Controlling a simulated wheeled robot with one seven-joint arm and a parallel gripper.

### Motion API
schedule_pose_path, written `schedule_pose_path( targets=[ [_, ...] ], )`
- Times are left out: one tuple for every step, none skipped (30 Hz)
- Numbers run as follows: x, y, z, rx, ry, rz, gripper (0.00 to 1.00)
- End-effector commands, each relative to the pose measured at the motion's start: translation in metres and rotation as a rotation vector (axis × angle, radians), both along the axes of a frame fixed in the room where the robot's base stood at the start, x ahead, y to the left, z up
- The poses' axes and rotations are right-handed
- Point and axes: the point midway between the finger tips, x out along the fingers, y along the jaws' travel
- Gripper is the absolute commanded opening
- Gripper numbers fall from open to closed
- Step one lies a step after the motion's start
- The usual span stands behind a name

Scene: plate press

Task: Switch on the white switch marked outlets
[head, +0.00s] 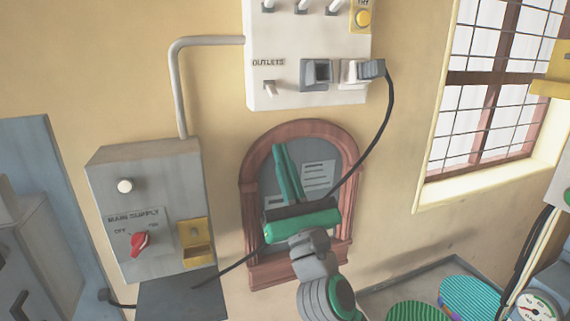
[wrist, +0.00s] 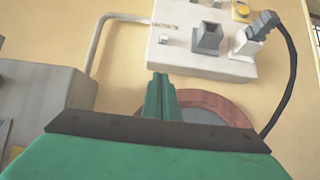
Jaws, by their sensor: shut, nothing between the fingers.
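The white switch marked OUTLETS (head: 269,88) is a small toggle on the lower left of a white wall panel (head: 290,38), under the printed word. In the wrist view the small switch (wrist: 165,38) sits at the panel's lower left corner; its on or off position is too small to tell. My green gripper (head: 281,147) is below the panel, in front of the arched frame. Its fingers are shut together, empty, and point up toward the panel. In the wrist view the fingertips (wrist: 159,76) show just below the switch, apart from it.
A grey socket (head: 317,73) and a plug (head: 371,70) with a hanging black cable are right of the switch. A grey main supply box (head: 150,180) with a red knob (head: 138,243) is at left. A barred window (head: 490,85) is at right.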

Motion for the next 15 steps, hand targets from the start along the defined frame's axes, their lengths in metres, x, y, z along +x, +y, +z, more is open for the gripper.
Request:
schedule_pose_path(
  targets=[
    [0.006, 0.004, 0.006, -0.001, 0.0, 0.003, 0.0],
    [0.01, 0.005, 0.009, 0.0, 0.0, 0.002, 0.0],
    [0.015, 0.007, 0.013, -0.001, 0.0, 0.003, 0.0],
    [0.019, 0.009, 0.017, 0.0, 0.0, 0.002, 0.0],
    [0.023, 0.01, 0.02, 0.0, 0.001, 0.003, 0.0],
    [0.028, 0.012, 0.025, 0.0, 0.0, 0.004, 0.0],
    [0.032, 0.014, 0.028, 0.0, 0.0, 0.003, 0.0],
    [0.036, 0.015, 0.032, 0.0, 0.0, 0.003, 0.0],
    [0.042, 0.017, 0.036, 0.0, 0.0, 0.003, 0.0],
    [0.045, 0.018, 0.04, 0.0, 0.0, 0.003, 0.0],
    [0.049, 0.019, 0.043, 0.001, -0.001, 0.003, 0.0],
    [0.045, 0.017, 0.049, 0.001, -0.003, 0.001, 0.0],
    [0.042, 0.016, 0.054, 0.0, -0.003, 0.001, 0.0],
    [0.04, 0.015, 0.057, 0.0, -0.003, 0.0, 0.0],
    [0.038, 0.015, 0.062, 0.0, -0.002, 0.001, 0.0]
  ],
)
